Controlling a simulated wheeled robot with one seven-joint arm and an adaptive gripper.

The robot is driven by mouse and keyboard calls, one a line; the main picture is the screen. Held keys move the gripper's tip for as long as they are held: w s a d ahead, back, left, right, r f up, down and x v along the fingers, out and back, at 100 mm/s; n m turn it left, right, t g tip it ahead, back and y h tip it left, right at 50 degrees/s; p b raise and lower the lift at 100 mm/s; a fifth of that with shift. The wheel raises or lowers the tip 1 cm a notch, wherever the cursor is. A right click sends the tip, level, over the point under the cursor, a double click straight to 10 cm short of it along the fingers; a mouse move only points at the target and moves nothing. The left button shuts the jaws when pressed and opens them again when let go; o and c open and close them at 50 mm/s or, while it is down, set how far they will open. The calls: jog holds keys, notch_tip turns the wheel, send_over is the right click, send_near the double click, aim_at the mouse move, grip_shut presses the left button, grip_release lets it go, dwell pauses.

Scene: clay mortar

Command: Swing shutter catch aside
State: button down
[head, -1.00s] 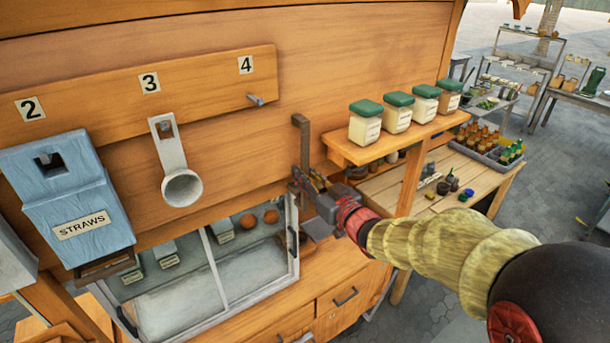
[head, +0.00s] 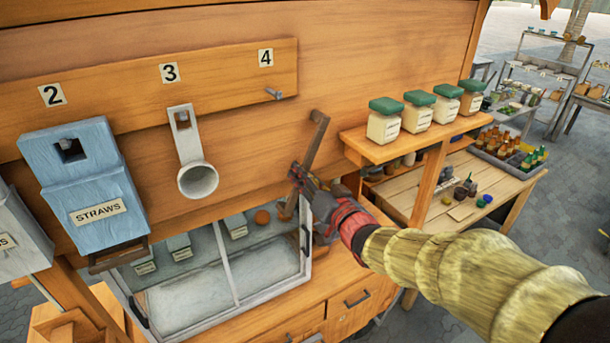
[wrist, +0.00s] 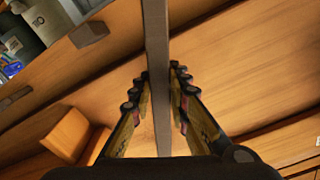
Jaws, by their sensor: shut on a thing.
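My gripper (head: 298,175) is shut on the lower half of the bar. In the wrist view the catch (wrist: 156,30) runs straight between the two fingers of my gripper (wrist: 158,75). The fingers hide part of the bar in the head view.
A shelf (head: 372,153) with green-lidded jars stands close right of the catch. A glass-fronted case (head: 262,282) lies below. A blue straws box (head: 90,185) and a grey ring holder (head: 198,180) hang to the left, with a peg (head: 273,93) above.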

jog(key=c, duration=1.7)
grip_release()
jog(key=shift+s, duration=0.1)
jog(key=v, duration=1.2)
